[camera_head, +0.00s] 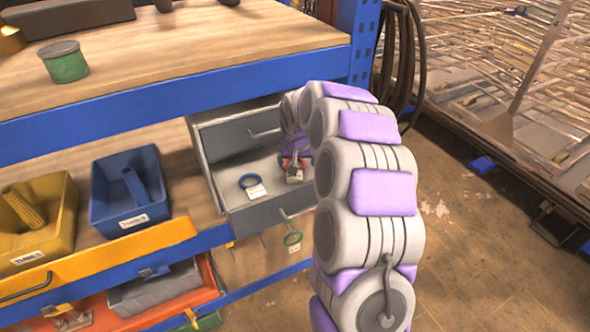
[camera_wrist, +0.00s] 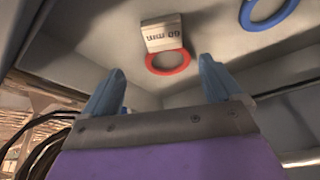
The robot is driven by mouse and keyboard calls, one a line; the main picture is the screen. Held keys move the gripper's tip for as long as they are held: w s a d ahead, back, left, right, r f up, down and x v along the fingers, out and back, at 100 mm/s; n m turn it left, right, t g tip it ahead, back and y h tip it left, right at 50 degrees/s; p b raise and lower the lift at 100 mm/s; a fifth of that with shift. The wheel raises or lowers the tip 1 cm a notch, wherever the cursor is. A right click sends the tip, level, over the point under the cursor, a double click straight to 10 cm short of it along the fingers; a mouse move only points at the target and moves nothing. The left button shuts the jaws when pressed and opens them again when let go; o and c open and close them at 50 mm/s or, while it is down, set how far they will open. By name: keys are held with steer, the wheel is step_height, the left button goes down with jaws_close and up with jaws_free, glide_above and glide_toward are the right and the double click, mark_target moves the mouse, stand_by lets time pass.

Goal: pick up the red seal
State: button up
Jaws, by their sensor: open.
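The red seal (camera_wrist: 168,70) is a ring with a white tag reading "60 mm" upside down. It lies on the floor of an open grey drawer, near its side wall. In the wrist view it sits just beyond and between the two blue fingertips of my gripper (camera_wrist: 158,75), which are spread apart with nothing between them. In the head view my gripper (camera_head: 292,154) is inside the drawer over the seal and covers most of it. Only bits of red and the tag show there.
A blue ring (camera_head: 249,181) with a tag lies in the same drawer (camera_head: 269,214), to the left; it also shows in the wrist view (camera_wrist: 268,22). A green ring (camera_head: 292,239) is lower down. Blue (camera_head: 128,190) and yellow bins stand left. A workbench (camera_head: 190,45) is above.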

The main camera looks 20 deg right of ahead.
mark_target(293, 177)
steer(key=shift+x, duration=0.95)
steer(key=shift+w+a+f+p, duration=0.2)
steer(key=shift+a+f+p, duration=0.15)
steer(key=shift+a, duration=0.2)
steer(key=shift+w+f, duration=0.1)
steer(key=shift+f, duration=0.2)
steer(key=x, duration=0.2)
steer(key=d+p+x, duration=0.1)
steer(key=x, duration=0.1)
steer(key=shift+w, duration=0.15)
steer(key=shift+a, duration=0.15)
steer(key=shift+c, duration=0.5)
steer(key=shift+a, duration=0.3)
steer(key=c, duration=0.6)
steer(key=shift+d, duration=0.3)
steer(key=c, duration=0.6)
